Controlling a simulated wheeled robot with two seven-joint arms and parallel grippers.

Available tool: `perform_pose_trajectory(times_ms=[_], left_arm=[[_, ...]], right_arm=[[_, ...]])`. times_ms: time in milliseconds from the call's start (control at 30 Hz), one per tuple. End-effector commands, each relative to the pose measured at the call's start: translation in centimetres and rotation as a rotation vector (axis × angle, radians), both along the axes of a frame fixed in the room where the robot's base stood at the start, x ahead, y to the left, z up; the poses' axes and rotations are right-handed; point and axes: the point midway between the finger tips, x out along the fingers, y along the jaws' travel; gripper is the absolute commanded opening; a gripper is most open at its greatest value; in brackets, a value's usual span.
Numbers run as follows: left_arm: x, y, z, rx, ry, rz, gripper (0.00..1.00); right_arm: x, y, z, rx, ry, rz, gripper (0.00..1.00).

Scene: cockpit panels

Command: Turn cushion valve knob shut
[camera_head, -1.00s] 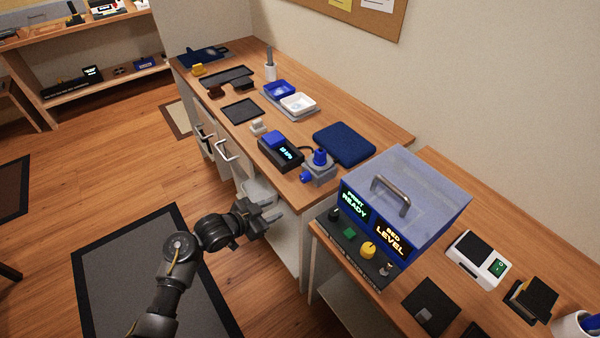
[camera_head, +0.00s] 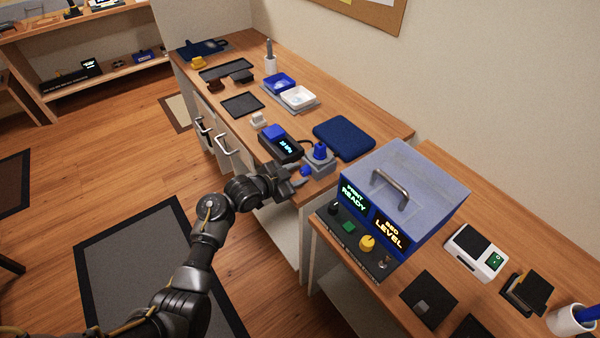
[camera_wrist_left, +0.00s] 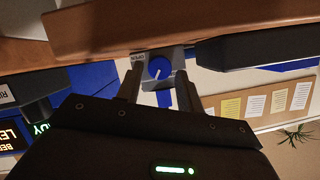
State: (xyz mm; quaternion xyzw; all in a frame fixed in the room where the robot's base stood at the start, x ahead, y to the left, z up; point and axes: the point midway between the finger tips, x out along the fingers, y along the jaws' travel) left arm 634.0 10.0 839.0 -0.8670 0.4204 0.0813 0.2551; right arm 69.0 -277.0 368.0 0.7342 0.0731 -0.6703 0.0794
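The valve is a grey block (camera_head: 322,164) with a blue cap (camera_head: 320,150) on top and a blue knob (camera_head: 305,171) on its near side. In the left wrist view the knob (camera_wrist_left: 159,67) faces me with a white pointer line, and a small "OPEN" label (camera_wrist_left: 138,57) is beside it. My left gripper (camera_head: 296,176) is open just in front of the knob. In the wrist view its fingers (camera_wrist_left: 159,82) stand either side of the knob, apparently not closed on it. My right gripper is out of view. The blue cushion (camera_head: 344,140) lies behind the valve.
A dark box with a lit display (camera_head: 282,148) stands left of the valve. A printer-like case with lit panels (camera_head: 405,190) stands close on the right. The counter edge lies just below the valve. Trays (camera_head: 243,103) lie farther back.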

Motion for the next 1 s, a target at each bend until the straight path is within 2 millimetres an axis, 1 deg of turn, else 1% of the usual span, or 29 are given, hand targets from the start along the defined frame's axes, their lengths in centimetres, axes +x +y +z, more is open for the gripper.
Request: perform_pose_trajectory(times_ms=[33, 133, 467, 567, 700, 733, 1000], left_arm=[[0.35, -0.46, -0.20, -0.001, 0.001, -0.001, 0.37], [0.82, -0.93, -0.43, -0.001, -0.001, 0.000, 0.37], [1.05, -1.17, -0.62, 0.001, -0.001, 0.000, 0.37], [1.03, -1.17, -0.62, 0.001, -0.001, 0.000, 0.27], [1.03, -1.16, -0.63, 0.001, -0.001, 0.000, 0.08], [1.03, -1.16, -0.63, 0.001, -0.001, 0.000, 0.05], [1.05, -1.11, -0.46, -0.020, 0.032, -0.002, 0.05]], right_arm=[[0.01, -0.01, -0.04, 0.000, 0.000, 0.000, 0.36], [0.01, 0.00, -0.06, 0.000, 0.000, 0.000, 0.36], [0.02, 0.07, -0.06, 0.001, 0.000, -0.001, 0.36], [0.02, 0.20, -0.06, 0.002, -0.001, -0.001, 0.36], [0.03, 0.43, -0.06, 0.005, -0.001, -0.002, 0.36], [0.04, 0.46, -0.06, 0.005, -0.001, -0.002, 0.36], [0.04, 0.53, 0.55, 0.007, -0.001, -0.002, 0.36]])
